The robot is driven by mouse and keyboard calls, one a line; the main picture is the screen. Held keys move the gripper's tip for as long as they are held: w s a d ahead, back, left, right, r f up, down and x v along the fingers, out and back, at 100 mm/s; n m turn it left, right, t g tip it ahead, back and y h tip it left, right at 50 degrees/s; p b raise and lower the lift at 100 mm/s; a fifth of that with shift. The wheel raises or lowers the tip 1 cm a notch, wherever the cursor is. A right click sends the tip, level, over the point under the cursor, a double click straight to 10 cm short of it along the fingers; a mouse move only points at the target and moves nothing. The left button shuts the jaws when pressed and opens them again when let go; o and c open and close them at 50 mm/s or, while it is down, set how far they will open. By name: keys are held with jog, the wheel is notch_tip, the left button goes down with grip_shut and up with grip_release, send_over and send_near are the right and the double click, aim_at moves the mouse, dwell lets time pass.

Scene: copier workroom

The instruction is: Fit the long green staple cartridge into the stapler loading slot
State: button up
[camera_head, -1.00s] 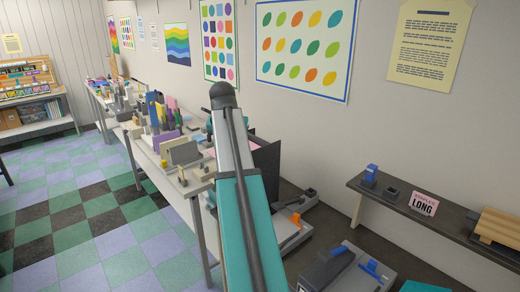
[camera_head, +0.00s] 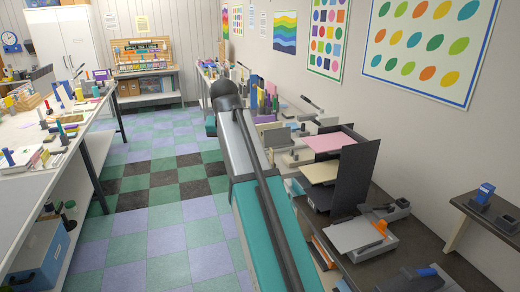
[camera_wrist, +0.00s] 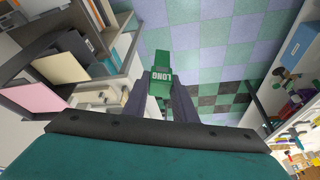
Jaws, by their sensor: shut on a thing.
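The green staple cartridge (camera_wrist: 160,62), with a pale "LONG" label, is held between the dark fingers of my gripper (camera_wrist: 160,100) in the wrist view. The fingers are shut on it, and it is held up in the air with floor tiles behind it. I cannot make out the stapler loading slot. A small blue and dark device (camera_head: 481,197) stands on a dark shelf at the right edge of the head view.
The dark shelf (camera_head: 500,222) runs out of view at right. A low counter holds a paper trimmer (camera_head: 357,236) and a paper stand with dark panels (camera_head: 352,178). A white worktable (camera_head: 40,182) stands at left. The tiled floor (camera_head: 165,220) between is clear.

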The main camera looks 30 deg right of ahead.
jog(key=a+f+n+y+b, duration=0.1)
jog(key=a+n, duration=0.1)
jog(key=a, duration=1.5)
jog(key=shift+w+f+n, duration=0.25)
jog(key=shift+w+n, duration=0.15)
